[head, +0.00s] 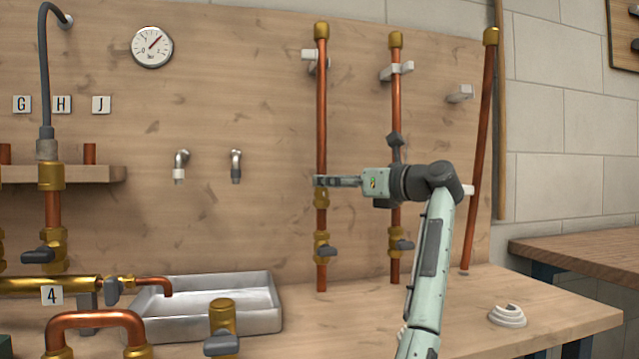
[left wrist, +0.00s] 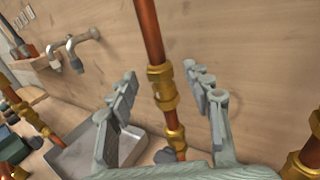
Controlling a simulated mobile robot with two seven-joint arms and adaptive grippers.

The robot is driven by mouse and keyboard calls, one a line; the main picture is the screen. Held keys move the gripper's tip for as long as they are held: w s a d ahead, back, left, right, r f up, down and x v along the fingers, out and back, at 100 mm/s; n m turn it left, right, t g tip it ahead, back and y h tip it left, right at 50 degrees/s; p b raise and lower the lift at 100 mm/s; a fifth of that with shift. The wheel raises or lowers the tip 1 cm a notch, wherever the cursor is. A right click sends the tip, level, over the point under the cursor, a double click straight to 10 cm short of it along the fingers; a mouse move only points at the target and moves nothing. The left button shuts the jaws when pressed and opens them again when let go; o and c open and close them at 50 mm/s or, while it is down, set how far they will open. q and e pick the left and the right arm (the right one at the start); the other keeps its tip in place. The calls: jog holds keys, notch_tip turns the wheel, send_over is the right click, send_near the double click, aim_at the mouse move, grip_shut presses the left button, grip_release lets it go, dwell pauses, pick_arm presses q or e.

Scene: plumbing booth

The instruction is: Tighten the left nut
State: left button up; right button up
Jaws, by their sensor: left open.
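The left nut (head: 321,197) is a brass fitting on the left upright copper pipe (head: 321,110), just above a brass valve (head: 321,245). My left gripper (head: 320,181) is level with the pipe at the nut's upper end, reaching in from the right. In the left wrist view, the open fingers stand on either side of the pipe, with the brass nut (left wrist: 162,88) between them and visible gaps to both. Whether the fingertips reach past the nut is hard to tell. My right gripper is not in view.
A second copper pipe (head: 396,100) with its own valve (head: 397,240) stands close behind my left wrist. A leaning copper pipe (head: 482,150) is farther right. A metal tray (head: 262,320) lies on the bench at left. A white coiled piece (head: 507,316) lies on the right.

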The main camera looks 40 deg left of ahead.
pick_arm(q)
jog(key=shift+w+a, duration=0.2)
jog(key=shift+a, duration=0.85)
jog(key=shift+w+a, duration=0.15)
jog(key=shift+a, duration=0.85)
grip_shut()
